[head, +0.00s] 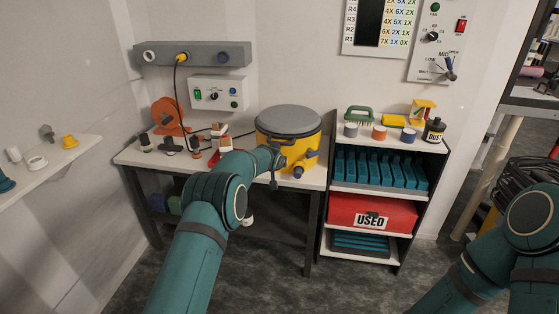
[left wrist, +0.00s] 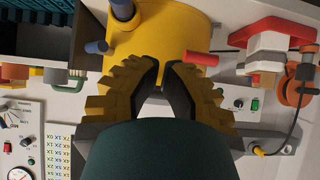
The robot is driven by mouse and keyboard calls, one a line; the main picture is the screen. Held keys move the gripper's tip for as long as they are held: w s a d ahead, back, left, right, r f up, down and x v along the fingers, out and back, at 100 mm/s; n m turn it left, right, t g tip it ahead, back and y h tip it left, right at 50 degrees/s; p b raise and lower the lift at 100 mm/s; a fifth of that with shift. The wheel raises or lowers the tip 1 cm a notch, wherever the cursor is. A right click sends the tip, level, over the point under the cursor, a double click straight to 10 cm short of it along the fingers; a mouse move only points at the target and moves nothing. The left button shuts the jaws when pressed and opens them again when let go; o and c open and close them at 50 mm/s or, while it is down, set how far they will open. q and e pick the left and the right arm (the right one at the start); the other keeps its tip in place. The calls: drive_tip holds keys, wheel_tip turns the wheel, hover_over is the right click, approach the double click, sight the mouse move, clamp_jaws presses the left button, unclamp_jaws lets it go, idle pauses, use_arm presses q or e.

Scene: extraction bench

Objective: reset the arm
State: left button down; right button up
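My left arm reaches from the bottom of the head view to the yellow drum with a grey lid (head: 290,120) on the bench. The left gripper (head: 279,164) is in front of the drum's left side, small and partly hidden by my wrist. In the left wrist view, the two dark and yellow fingers of the left gripper (left wrist: 166,66) stand apart with a narrow gap, with nothing seen held. The yellow drum (left wrist: 170,35) lies beyond them; contact cannot be told. My right arm (head: 500,250) shows at the lower right of the head view, its gripper out of frame.
The white bench (head: 145,157) carries an orange reel (head: 168,115) and small tools left of the drum. Right of it stands a shelf unit with blue racks (head: 380,168) and a red USED bin (head: 371,215). A wall ledge (head: 50,160) is at left. Floor between is open.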

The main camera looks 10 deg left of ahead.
use_arm(q)
drive_tip(key=s+d+f+n+g+h, duration=0.1)
drive_tip(key=s+f+g, duration=0.1)
drive_tip(key=s+f, duration=0.8)
drive_tip(key=s+d+f+g+h, duration=0.1)
drive_tip(key=s+d+f+g, duration=0.1)
drive_tip(key=s+f, duration=0.75)
drive_tip(key=s+d+g+h, duration=0.1)
drive_tip(key=s+d+g, duration=0.1)
drive_tip(key=s, duration=1.4)
drive_tip(key=s+d+r+g+h, duration=0.1)
drive_tip(key=s+d+g, duration=0.1)
drive_tip(key=s, duration=1.5)
drive_tip(key=shift+s+d+n+g, duration=0.3)
drive_tip(key=shift+d+g, duration=0.1)
drive_tip(key=shift+d, duration=0.15)
